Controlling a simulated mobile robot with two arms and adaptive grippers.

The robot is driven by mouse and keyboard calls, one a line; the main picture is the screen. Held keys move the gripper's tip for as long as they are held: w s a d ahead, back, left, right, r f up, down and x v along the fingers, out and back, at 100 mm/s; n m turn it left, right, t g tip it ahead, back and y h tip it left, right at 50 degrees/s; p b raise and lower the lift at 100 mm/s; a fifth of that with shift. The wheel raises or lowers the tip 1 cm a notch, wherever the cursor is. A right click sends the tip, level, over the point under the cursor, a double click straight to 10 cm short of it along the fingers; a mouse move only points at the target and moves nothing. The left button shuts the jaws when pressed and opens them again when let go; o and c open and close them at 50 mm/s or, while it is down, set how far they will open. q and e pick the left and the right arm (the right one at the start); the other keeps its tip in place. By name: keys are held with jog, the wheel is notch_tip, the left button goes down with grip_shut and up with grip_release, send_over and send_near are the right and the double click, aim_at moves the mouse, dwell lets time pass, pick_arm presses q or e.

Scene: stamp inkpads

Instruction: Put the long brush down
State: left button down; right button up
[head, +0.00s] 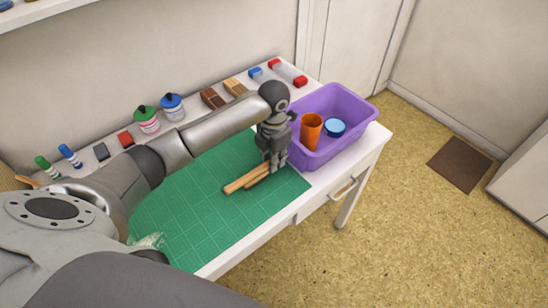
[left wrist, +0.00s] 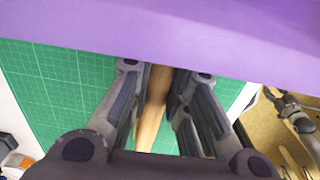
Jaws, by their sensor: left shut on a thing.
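My left gripper (head: 273,165) points down over the right end of the green cutting mat (head: 205,205), in front of the purple crate. It is shut on the long brush (head: 238,184), whose pale wooden handle sticks out low over the mat. In the left wrist view the handle (left wrist: 155,105) runs between the two fingers (left wrist: 152,85). The brush's bristles are hidden. I cannot tell whether the handle touches the mat. A dark grey jointed part at the left wrist view's right edge may be my right gripper (left wrist: 296,115).
The purple crate (head: 357,107) stands at the table's right end, close to my left gripper, holding an orange cup (head: 311,131) and a blue round tub (head: 334,127). Inkpads, bottles (head: 147,119) and blocks line the wall side. The mat's middle is clear.

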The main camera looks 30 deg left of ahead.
pick_arm(q)
jog(key=shift+f, duration=0.15)
jog(key=c, duration=1.4)
grip_release()
jog(key=shift+r, duration=0.25)
jog(key=shift+r+b, duration=0.7)
jog(key=shift+r, duration=5.25)
